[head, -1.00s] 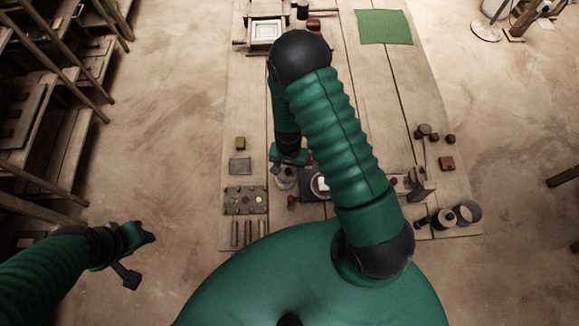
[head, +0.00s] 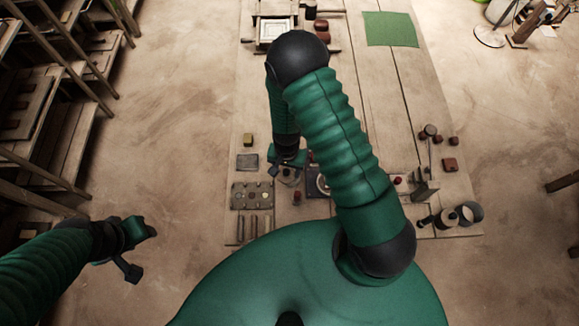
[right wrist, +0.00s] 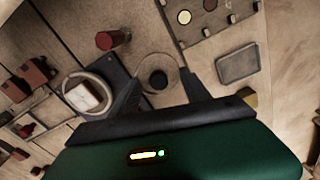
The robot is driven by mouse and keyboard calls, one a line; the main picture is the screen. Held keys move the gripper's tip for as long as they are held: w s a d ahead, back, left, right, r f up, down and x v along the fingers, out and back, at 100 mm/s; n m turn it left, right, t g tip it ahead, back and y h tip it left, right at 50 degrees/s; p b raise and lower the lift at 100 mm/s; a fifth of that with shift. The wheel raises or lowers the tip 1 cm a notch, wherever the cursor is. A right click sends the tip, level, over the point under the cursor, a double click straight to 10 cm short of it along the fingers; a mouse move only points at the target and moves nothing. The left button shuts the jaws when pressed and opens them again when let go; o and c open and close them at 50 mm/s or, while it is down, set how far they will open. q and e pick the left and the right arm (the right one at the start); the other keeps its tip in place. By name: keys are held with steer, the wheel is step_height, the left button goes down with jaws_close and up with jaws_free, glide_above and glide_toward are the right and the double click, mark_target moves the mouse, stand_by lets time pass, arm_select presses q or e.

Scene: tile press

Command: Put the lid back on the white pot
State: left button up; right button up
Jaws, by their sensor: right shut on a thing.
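My right gripper (head: 287,163) is low over the near part of the table. In the right wrist view its fingers (right wrist: 160,85) are closed on a round pale lid (right wrist: 158,66) with a dark centre. A white round pot (right wrist: 88,92) appears to the left of the fingers, apart from the lid, with something pale inside its rim. In the head view my right arm partly covers it. My left gripper (head: 141,251) is open and empty over the floor, left of the table.
A dark red cylinder (right wrist: 112,39) stands near the pot. A tray with round pieces (head: 251,195) and a grey tile (head: 247,162) lie left of the right gripper. Cans (head: 468,212) stand at the near right. A green mat (head: 391,29) lies at the far end.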

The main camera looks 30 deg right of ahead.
steer(key=shift+a, duration=0.2)
steer(key=shift+d+f, duration=0.25)
steer(key=shift+d, duration=0.75)
steer(key=shift+a, duration=0.1)
steer(key=shift+b, duration=0.3)
steer(key=shift+d+f, duration=0.15)
steer(key=shift+d, duration=0.75)
arm_select(q)
steer(key=shift+d+f, duration=0.25)
steer(key=shift+f, duration=0.1)
steer(key=shift+a, duration=0.25)
arm_select(e)
steer(key=shift+a, duration=0.25)
arm_select(q)
steer(key=shift+d, duration=0.15)
arm_select(e)
steer(key=shift+a, duration=0.2)
arm_select(q)
steer(key=shift+r, duration=0.1)
arm_select(e)
steer(key=shift+a, duration=0.1)
